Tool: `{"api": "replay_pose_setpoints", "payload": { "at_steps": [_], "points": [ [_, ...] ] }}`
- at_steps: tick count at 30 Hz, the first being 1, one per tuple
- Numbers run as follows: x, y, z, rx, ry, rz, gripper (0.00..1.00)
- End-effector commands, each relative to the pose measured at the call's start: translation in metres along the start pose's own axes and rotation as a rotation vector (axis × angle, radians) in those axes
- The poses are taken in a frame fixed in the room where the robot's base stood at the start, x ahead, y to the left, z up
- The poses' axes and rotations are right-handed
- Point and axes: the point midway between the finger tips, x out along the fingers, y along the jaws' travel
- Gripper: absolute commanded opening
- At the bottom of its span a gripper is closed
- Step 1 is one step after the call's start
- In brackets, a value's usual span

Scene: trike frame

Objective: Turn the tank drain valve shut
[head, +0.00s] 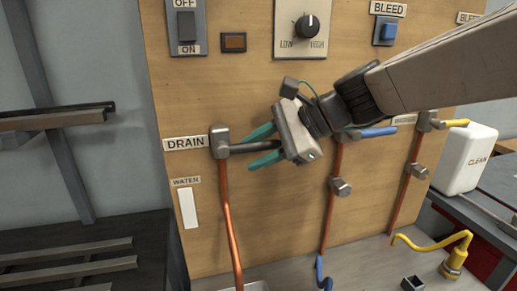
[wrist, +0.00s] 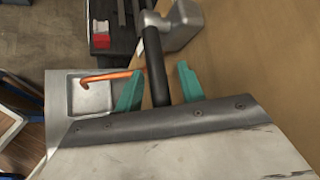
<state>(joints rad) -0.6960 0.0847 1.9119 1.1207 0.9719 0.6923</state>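The drain valve has a grey metal body (head: 219,141) beside the DRAIN label (head: 186,143) on the wooden panel. Its black lever handle (head: 250,147) points to the right, across the copper pipe (head: 228,222) that runs down from the body. My gripper (head: 262,146) is open, with one green finger above the handle and one below it. In the wrist view, the handle (wrist: 154,62) lies between the two green fingers (wrist: 158,88), with a visible gap on each side. The handle's end is hidden by my gripper.
A blue-handled valve (head: 372,132) and a yellow-handled valve (head: 447,124) are to the right on the panel. Switches and a LOW/HIGH knob (head: 307,27) sit above. A white CLEAN jug (head: 465,159) stands at right. A metal tray (wrist: 92,96) is below the drain pipe.

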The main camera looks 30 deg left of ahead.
Motion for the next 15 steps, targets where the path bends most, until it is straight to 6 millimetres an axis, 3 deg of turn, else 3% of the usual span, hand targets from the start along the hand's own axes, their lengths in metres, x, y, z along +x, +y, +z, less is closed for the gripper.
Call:
{"api": "replay_pose_setpoints", "payload": {
  "at_steps": [7, 15],
  "points": [
    [-0.009, 0.000, -0.001, 0.000, 0.001, -0.002, 0.39],
    [-0.054, 0.000, -0.001, 0.000, 0.002, -0.003, 0.39]
  ]
}}
